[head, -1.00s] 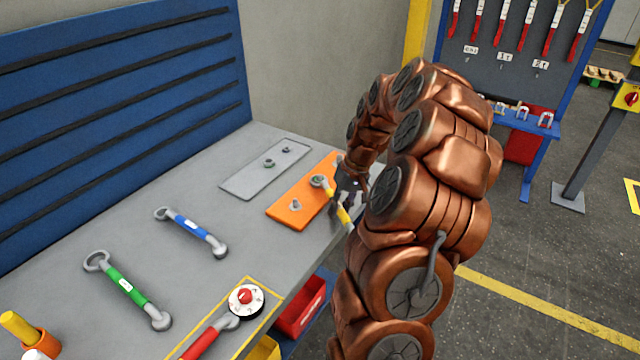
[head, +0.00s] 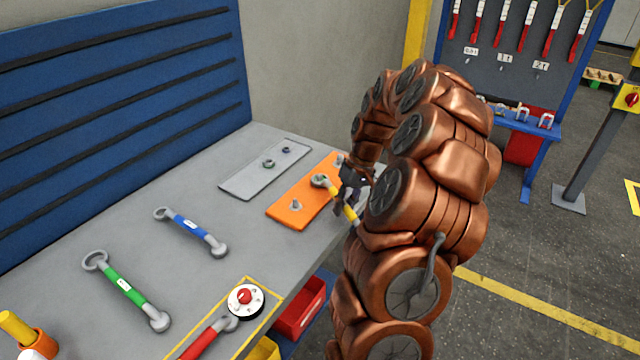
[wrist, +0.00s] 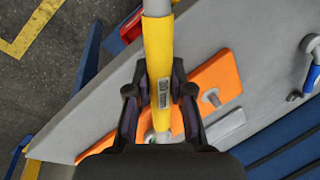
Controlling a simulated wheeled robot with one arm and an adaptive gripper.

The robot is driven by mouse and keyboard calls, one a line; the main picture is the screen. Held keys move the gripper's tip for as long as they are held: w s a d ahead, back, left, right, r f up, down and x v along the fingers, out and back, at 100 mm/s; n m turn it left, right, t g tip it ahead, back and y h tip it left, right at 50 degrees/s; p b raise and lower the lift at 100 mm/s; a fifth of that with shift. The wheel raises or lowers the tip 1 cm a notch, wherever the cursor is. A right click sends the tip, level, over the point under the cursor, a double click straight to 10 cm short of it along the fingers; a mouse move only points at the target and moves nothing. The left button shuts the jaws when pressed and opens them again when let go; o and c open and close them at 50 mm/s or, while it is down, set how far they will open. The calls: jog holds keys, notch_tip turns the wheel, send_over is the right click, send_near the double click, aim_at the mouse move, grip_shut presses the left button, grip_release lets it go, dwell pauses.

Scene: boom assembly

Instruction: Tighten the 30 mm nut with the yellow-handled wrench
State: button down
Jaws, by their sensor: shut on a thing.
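The yellow-handled wrench (head: 342,201) is held by my gripper (head: 352,186) over the orange plate (head: 287,213). In the head view its ring end (head: 319,181) lies over a spot on the plate where a nut would be hidden; I cannot tell how it is seated. The wrist view shows the fingers (wrist: 160,92) closed on both sides of the yellow handle (wrist: 158,50), near its label. A bolt (head: 295,204) stands on the front part of the plate, and another stud (head: 339,159) shows at its far end.
A grey plate (head: 240,182) with two small nuts lies behind the orange plate. Blue (head: 190,229) and green (head: 126,288) wrenches lie on the bench. A red-handled tool (head: 205,340) with a round dial sits at the front. A red bin (head: 300,307) is below the edge.

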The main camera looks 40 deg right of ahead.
jog(key=shift+r, duration=2.95)
jog(key=shift+r, duration=1.5)
